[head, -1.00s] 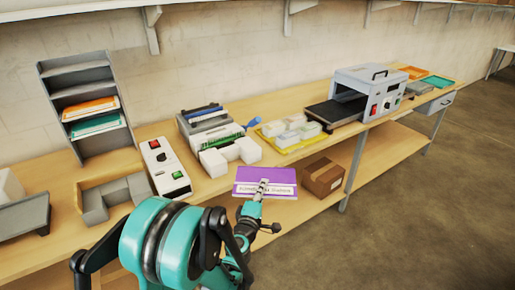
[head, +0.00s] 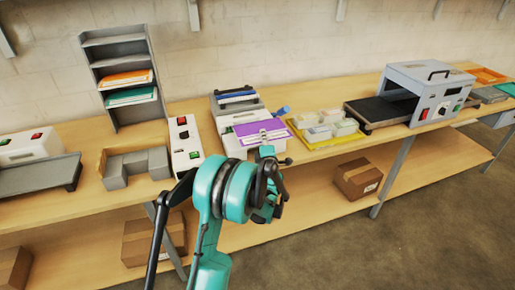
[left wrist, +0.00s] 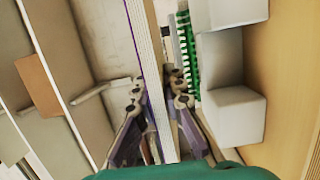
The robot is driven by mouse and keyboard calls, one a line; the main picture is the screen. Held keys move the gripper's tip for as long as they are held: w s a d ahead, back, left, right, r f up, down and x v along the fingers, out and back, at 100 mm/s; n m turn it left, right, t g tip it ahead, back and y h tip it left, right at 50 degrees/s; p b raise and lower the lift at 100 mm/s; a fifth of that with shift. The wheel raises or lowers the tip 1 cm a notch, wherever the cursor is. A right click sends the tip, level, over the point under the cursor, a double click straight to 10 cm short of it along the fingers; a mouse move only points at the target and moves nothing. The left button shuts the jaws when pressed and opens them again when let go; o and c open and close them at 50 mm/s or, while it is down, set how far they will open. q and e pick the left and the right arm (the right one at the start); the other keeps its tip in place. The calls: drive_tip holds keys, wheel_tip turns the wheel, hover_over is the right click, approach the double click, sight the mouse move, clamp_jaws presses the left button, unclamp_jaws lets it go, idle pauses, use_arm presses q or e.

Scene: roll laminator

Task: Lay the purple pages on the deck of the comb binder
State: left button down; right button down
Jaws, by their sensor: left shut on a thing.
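The purple pages (head: 258,127), a stack with a white label strip, are in my left gripper (head: 265,148). In the head view they overlap the front of the comb binder (head: 222,103), a grey and white machine, and hide much of its deck. In the left wrist view the pages (left wrist: 146,60) show edge-on between the two fingers of the gripper (left wrist: 160,95). The binder's green comb (left wrist: 188,60) and white blocks (left wrist: 232,110) are close on the right there, apart from the pages. I cannot tell whether the pages touch the deck. My right gripper is not in view.
A white box with buttons (head: 186,145) stands left of the binder. A yellow tray (head: 335,141) of card stacks is to its right, then the laminator (head: 428,90). A grey sorter rack (head: 120,70) stands behind left. A cardboard box (head: 358,178) is on the lower shelf.

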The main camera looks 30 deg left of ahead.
use_arm(q)
drive_tip(key=a+f, duration=0.1)
drive_tip(key=w+a+f, duration=0.1)
drive_tip(key=a, duration=0.1)
drive_tip(key=shift+w+a+b, duration=0.1)
drive_tip(key=shift+a+b, duration=0.05)
drive_tip(key=shift+b, duration=0.2)
wheel_tip(320, 180, down, 4)
drive_tip(key=shift+f+b, duration=0.2)
drive_tip(key=shift+b, duration=0.7)
drive_tip(key=shift+r, duration=0.2)
drive_tip(key=shift+f, duration=0.1)
drive_tip(key=c, duration=2)
unclamp_jaws()
drive_tip(key=shift+f, duration=0.15)
drive_tip(key=o, duration=0.4)
drive_tip(key=shift+r, duration=0.2)
